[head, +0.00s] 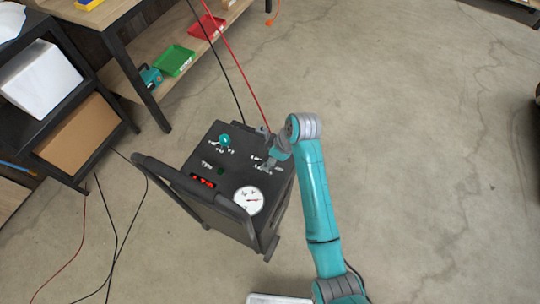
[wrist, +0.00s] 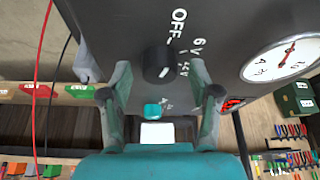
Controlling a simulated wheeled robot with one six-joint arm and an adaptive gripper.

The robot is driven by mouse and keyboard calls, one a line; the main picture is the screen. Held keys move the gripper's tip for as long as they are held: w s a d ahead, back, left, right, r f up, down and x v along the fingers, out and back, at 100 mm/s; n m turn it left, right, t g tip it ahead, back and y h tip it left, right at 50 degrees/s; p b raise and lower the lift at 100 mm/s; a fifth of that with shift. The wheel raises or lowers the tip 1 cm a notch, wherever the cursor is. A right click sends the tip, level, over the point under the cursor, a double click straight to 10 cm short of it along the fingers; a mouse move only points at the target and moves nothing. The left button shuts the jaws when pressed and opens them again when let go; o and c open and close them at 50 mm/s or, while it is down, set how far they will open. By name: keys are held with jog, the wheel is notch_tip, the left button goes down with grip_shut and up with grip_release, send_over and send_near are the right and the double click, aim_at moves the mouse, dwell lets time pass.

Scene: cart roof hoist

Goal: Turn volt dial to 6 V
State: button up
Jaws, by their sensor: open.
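The volt dial (wrist: 158,64) is a black round knob on the dark panel of the cart charger (head: 228,172). White labels, OFF and 6 V among them, run beside it in the wrist view. A small white mark shows on the knob's lower right; I cannot tell which label it points to. My gripper (wrist: 160,76) is open, with one finger on each side of the knob; contact is not visible. In the head view my gripper (head: 268,157) is over the panel's right part and hides the dial.
A teal knob (head: 224,140), a red-lit display (head: 203,182) and a white round gauge (head: 249,200) are on the same panel. A red cable (head: 237,65) and a black cable rise behind the charger. A shelf (head: 160,78) with bins stands behind.

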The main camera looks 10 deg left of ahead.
jog(key=c, duration=1.1)
jog(key=shift+c, duration=0.2)
jog(key=shift+m, duration=0.4)
jog(key=m+t, duration=0.1)
jog(key=m, duration=0.3)
jog(key=shift+s+t+h, duration=0.1)
jog(key=shift+t+h, duration=0.3)
jog(key=shift+a+m+t+h, duration=0.1)
jog(key=shift+m+t+h, duration=0.25)
jog(key=shift+m, duration=0.9)
jog(key=shift+m+t+h, duration=0.25)
jog(key=shift+m+h, duration=0.1)
jog(key=shift+m, duration=0.9)
jog(key=o, duration=1.1)
jog(key=shift+o, duration=0.2)
